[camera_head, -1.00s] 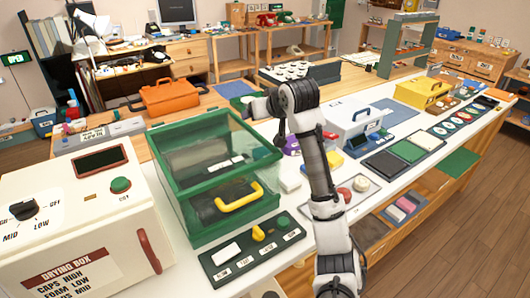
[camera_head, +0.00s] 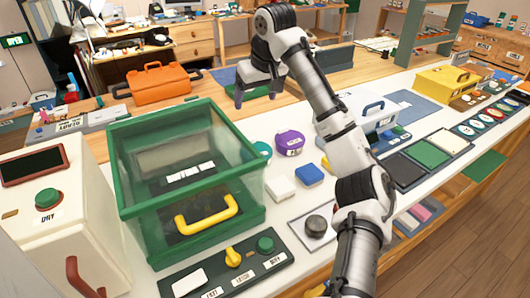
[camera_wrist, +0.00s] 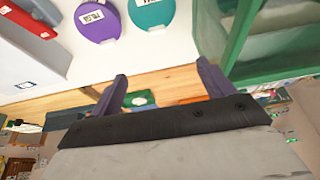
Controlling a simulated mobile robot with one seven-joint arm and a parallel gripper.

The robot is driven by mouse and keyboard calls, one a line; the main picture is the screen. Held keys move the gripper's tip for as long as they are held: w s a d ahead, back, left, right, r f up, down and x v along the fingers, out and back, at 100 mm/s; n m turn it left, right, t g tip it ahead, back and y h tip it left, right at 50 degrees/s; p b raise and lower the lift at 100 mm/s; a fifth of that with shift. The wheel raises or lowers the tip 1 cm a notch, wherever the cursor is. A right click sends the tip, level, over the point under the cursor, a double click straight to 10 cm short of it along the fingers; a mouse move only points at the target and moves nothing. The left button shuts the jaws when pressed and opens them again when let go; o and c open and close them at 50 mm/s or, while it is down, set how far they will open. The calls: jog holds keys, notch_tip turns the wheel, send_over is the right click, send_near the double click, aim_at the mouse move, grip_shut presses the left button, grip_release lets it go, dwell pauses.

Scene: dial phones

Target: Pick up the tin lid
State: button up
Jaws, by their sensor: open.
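No thing in view carries a label that I can read as tin lid, so I cannot tell for certain which it is. The lid-like round things are a purple one (camera_head: 289,143) with a white label and a teal one (camera_head: 262,151) beside it, partly hidden by the green case. In the wrist view, the purple (camera_wrist: 97,20) and teal (camera_wrist: 151,12) ones show at the top edge. My gripper (camera_head: 258,96) is open and empty, behind and left of them over the table's far side. Its fingers (camera_wrist: 161,72) are apart from both.
A green clear-sided case (camera_head: 185,185) with a yellow handle stands close on the left. A white block (camera_head: 279,188), a blue block (camera_head: 309,174) and a dark knob (camera_head: 316,226) sit before the purple thing. An orange toolbox (camera_head: 158,84) stands behind the case.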

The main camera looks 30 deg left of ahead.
notch_tip(320, 180, down, 3)
jog(key=b, duration=0.3)
send_over(250, 139)
jog(key=s+d, duration=0.2)
notch_tip(250, 139, down, 9)
jog(key=shift+a+r, duration=0.1)
jog(key=shift+a, duration=0.05)
jog(key=shift+w+p+x, duration=0.2)
jog(key=shift+p+x, duration=0.2)
jog(key=shift+x, duration=0.95)
jog(key=shift+w+p+x, duration=0.25)
jog(key=shift+p+x, duration=0.15)
jog(key=shift+x, duration=1)
jog(key=shift+r, duration=0.1)
jog(key=shift+c, duration=0.3)
jog(key=c, duration=1.4)
